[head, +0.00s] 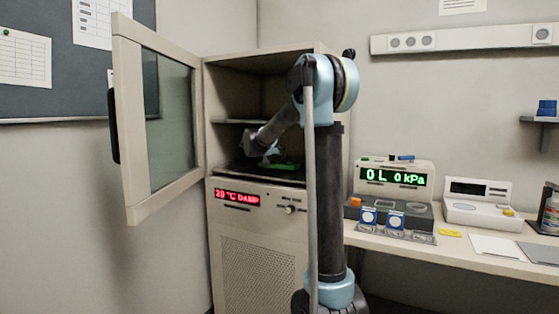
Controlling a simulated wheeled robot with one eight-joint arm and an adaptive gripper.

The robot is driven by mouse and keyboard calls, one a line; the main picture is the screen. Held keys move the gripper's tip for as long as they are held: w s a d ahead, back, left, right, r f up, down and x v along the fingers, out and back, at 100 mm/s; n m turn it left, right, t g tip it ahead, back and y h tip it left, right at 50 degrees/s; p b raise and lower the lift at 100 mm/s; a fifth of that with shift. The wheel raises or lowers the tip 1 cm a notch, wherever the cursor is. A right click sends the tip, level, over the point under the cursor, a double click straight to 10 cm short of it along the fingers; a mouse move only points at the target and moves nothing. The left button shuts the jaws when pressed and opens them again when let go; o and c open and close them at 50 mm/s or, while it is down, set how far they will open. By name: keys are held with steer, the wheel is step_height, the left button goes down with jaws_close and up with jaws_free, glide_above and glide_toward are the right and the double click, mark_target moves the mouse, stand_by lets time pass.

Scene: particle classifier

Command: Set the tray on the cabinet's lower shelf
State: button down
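The cabinet (261,194) stands open in the middle of the head view, with its glass-paned door (163,120) swung out to the left. My arm reaches into the compartment from the right. My gripper (270,158) is low inside, just above the dark lower surface (232,169). A small green piece (288,166) shows right beside my gripper, low in the compartment; it may be part of the tray. The tray's outline is too dark and small to make out. I cannot tell whether my fingers are open or shut, or touch anything.
An upper shelf (228,121) spans the cabinet above my gripper. A bench on the right carries a pressure display (393,180), blue-topped containers (369,217) and a white instrument (478,203). The door leaves the cabinet front open.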

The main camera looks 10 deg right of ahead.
mark_target(279, 159)
steer(key=shift+f, duration=1.25)
steer(key=c, duration=1.5)
jaws_free()
